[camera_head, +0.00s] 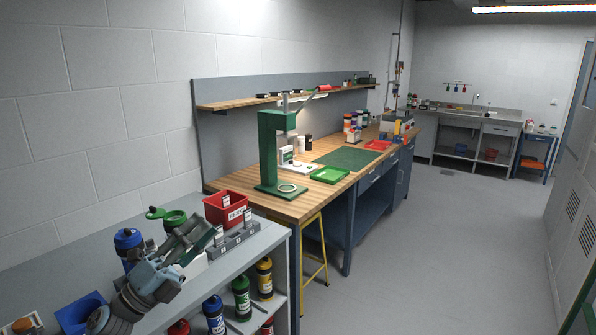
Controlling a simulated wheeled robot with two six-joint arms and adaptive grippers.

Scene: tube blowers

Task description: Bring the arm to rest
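My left arm comes in from the lower left, over the near grey shelf top (62,262). My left gripper (196,238) points up and to the right, between a blue-capped dark tube (128,243) and a grey rack (238,240). I cannot tell how far its fingers are apart, and I see nothing clearly held in them. Whether it touches the rack or is only in front of it is unclear. My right gripper is out of view.
A red bin (225,209) and green round parts (174,219) stand close behind the gripper. A blue bin (80,314) is at the lower left. Several capped tubes stand on the lower shelf. A green press (275,150) stands on the wooden bench (240,182). The floor at right is clear.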

